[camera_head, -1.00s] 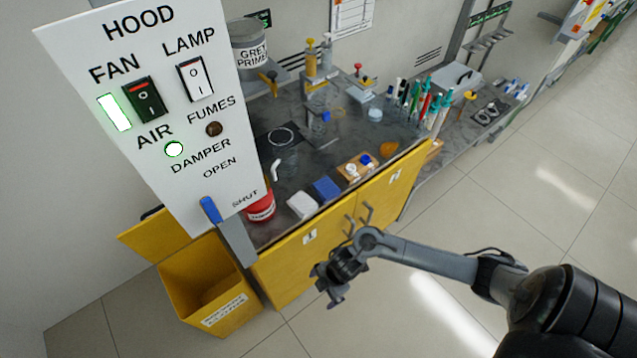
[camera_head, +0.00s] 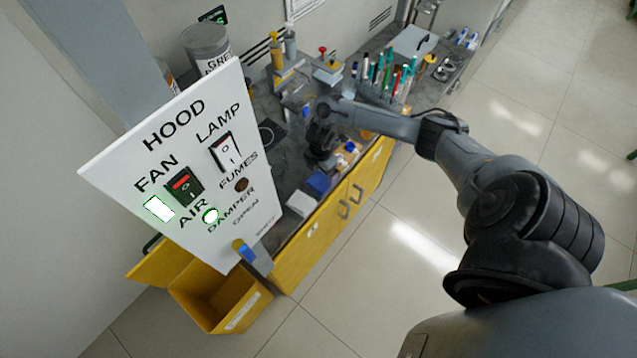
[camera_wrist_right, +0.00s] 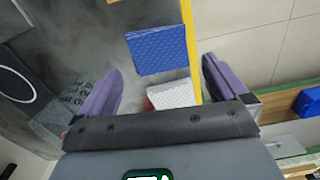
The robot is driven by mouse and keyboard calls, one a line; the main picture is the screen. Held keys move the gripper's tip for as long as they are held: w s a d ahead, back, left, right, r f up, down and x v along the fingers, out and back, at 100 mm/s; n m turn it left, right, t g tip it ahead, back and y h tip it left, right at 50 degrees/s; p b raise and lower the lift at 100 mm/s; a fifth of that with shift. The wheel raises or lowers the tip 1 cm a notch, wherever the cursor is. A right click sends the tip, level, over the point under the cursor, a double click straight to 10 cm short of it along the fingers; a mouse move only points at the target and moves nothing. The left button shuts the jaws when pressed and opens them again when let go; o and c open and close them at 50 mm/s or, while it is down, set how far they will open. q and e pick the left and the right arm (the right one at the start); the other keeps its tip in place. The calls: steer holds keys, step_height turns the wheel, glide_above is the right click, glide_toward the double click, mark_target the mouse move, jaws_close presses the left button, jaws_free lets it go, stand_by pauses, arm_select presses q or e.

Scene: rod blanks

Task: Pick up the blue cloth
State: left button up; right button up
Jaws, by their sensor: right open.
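The blue cloth (camera_head: 317,182) is a folded textured square lying flat on the dark bench top near its front edge. It also shows in the right wrist view (camera_wrist_right: 158,50), beyond and between the fingertips. My right gripper (camera_head: 322,148) is over the bench, just behind the cloth in the head view. In the right wrist view the jaws (camera_wrist_right: 160,82) are open and empty, with a finger to each side and the cloth apart from them. A white folded cloth (camera_head: 301,204) lies beside the blue one; it also shows in the wrist view (camera_wrist_right: 172,94). My left gripper is not in view.
A white hood panel (camera_head: 190,165) with switches and a blue-tipped handle (camera_head: 243,249) stands at left. Bottles and a rack of pens (camera_head: 385,75) occupy the back of the bench. A yellow bin (camera_head: 215,300) stands below. Floor at right is clear.

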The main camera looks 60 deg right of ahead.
mark_target(319, 182)
steer(key=shift+f, duration=0.4)
steer(key=shift+w+a+f+b, duration=0.1)
steer(key=shift+f+b, duration=0.05)
steer(key=shift+f, duration=1.1)
steer(key=shift+w+a+f+b, duration=0.1)
steer(key=shift+f+b, duration=0.05)
steer(key=shift+f, duration=1.05)
steer(key=shift+c, duration=0.5)
steer(key=c, duration=0.6)
steer(key=shift+r, duration=0.1)
